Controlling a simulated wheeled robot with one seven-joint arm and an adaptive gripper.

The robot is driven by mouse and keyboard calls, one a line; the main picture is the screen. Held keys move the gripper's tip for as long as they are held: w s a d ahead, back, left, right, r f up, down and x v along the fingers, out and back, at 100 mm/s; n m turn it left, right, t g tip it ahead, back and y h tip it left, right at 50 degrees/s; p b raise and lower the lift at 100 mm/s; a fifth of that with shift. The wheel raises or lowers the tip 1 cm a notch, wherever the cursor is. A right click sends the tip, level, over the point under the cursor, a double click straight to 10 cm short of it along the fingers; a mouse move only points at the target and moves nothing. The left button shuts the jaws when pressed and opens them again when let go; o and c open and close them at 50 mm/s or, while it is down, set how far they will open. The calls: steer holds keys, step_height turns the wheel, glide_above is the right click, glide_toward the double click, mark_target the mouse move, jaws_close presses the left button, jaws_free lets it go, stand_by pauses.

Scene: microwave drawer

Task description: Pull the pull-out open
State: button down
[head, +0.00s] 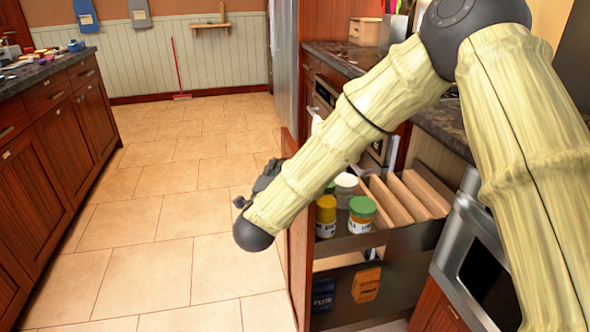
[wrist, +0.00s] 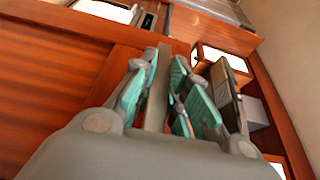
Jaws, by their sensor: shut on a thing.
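The pull-out (head: 400,245) stands out from the counter front, with its wooden front panel (head: 299,235) facing left. Its upper tier holds several jars (head: 361,213) and wooden dividers (head: 404,197); its lower tier holds a blue packet (head: 323,291) and an orange packet (head: 366,285). My gripper (head: 268,180) is at the outer side of the front panel, partly hidden by my arm. In the wrist view my gripper (wrist: 160,78) has its teal-padded fingers on both sides of a grey bar handle (wrist: 157,95) and is shut on it. Exact pad contact is hard to see.
A stainless appliance (head: 480,265) is right of the pull-out. The dark countertop (head: 335,58) runs above it. Wooden cabinets (head: 50,150) line the left side. The tiled floor (head: 165,190) between is clear, with a red broom (head: 178,75) at the far wall.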

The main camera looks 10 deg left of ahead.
steer(key=shift+s+a, duration=0.25)
steer(key=shift+a, duration=0.45)
steer(key=shift+s+a, duration=0.2)
steer(key=shift+a, duration=0.5)
steer(key=c, duration=1.4)
jaws_free()
steer(key=s, duration=1.2)
steer(key=shift+a, duration=0.3)
